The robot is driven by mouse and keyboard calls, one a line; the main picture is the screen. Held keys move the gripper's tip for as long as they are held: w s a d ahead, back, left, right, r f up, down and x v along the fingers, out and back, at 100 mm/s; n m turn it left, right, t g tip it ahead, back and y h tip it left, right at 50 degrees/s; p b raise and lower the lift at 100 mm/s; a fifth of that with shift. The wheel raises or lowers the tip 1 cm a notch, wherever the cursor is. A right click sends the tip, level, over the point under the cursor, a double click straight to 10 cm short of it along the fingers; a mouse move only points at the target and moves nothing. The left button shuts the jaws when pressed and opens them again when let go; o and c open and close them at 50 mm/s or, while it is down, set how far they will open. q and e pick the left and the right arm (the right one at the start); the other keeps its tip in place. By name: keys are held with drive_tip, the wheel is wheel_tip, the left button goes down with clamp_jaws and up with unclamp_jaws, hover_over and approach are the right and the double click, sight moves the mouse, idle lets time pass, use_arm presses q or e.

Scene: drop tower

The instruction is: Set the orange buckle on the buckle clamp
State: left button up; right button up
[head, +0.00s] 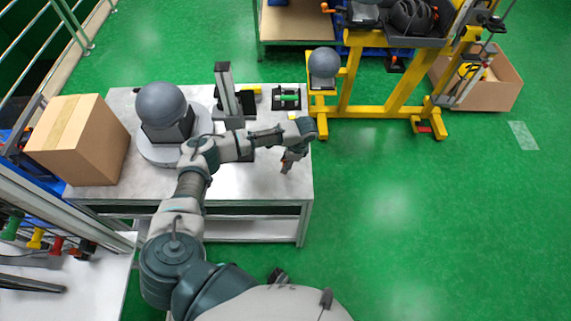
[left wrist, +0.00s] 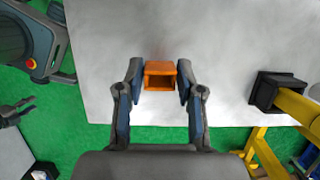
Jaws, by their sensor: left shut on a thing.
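My left gripper (head: 290,158) is shut on the orange buckle (head: 285,168), near the right edge of the grey table. In the left wrist view the orange buckle (left wrist: 160,75) sits between the two fingers (left wrist: 158,84), with its hollow, box-like opening showing. Pale tabletop lies behind it; I cannot tell the height of the gap. A black fixture with a green handle (head: 287,98) stands at the table's back right corner, apart from the gripper. It may be the buckle clamp, but it is too small to be sure. My right gripper does not show clearly.
On the table (head: 262,182) stand a grey ball (head: 161,104) on a round base, an upright grey post (head: 227,90) and a cardboard box (head: 78,140). A yellow frame (head: 395,85) stands behind at the right.

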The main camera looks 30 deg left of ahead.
use_arm(q)
drive_tip(key=shift+d+f, duration=0.1)
drive_tip(key=shift+f, duration=0.25)
drive_tip(key=shift+d+r, duration=0.1)
drive_tip(key=o, duration=0.8)
drive_tip(key=shift+o, duration=1)
drive_tip(key=shift+a, duration=0.2)
